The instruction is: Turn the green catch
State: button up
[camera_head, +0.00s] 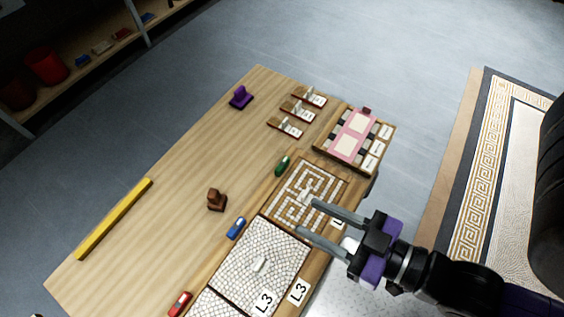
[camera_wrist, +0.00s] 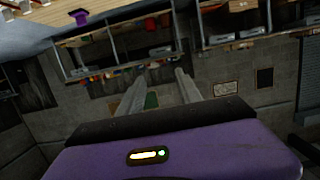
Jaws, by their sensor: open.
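The green catch (camera_head: 282,165) is a small rounded piece at the upper left edge of the maze-patterned mosaic panel (camera_head: 291,208) in the head view. My gripper (camera_head: 304,217) is open, with two long grey fingers reaching left over the maze panel from the right. The fingers are apart from the green catch, which lies above and left of their tips. Nothing is between the fingers. In the wrist view my gripper (camera_wrist: 160,75) points toward the far wall and shelves, and the green catch cannot be made out there.
A blue catch (camera_head: 236,228) and a red catch (camera_head: 180,304) sit along the white tiled panels (camera_head: 250,250). A brown block (camera_head: 216,199), purple piece (camera_head: 240,97) and yellow bar (camera_head: 115,219) lie on the wooden table. Small red-based items (camera_head: 285,128) and a pink-topped tray (camera_head: 350,137) stand farther back.

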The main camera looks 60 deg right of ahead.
jog(key=w+d+t+h+p, duration=0.1)
jog(key=w+d, duration=0.2)
jog(key=w, duration=0.3)
jog(key=w+d+t, duration=0.1)
jog(key=w+d, duration=0.3)
jog(key=w, duration=0.2)
jog(key=w+d+f+m+g+h+p, duration=0.1)
jog(key=w+d+f+m+g+h, duration=0.25)
jog(key=w+d+f, duration=0.45)
jog(key=w+d+f+m+g+h+p, duration=0.1)
jog(key=w+d+f+m+g+h, duration=0.25)
jog(key=w+d, duration=0.75)
jog(key=m+g+y, duration=0.8)
jog(key=m+g, duration=0.2)
jog(key=m, duration=0.1)
send_over(282, 164)
notch_tip(282, 164, down, 14)
jog(key=shift+d, duration=0.15)
jog(key=shift+f, duration=0.5)
notch_tip(282, 164, down, 7)
jog(key=shift+r+b, duration=0.1)
jog(key=shift+b, duration=0.3)
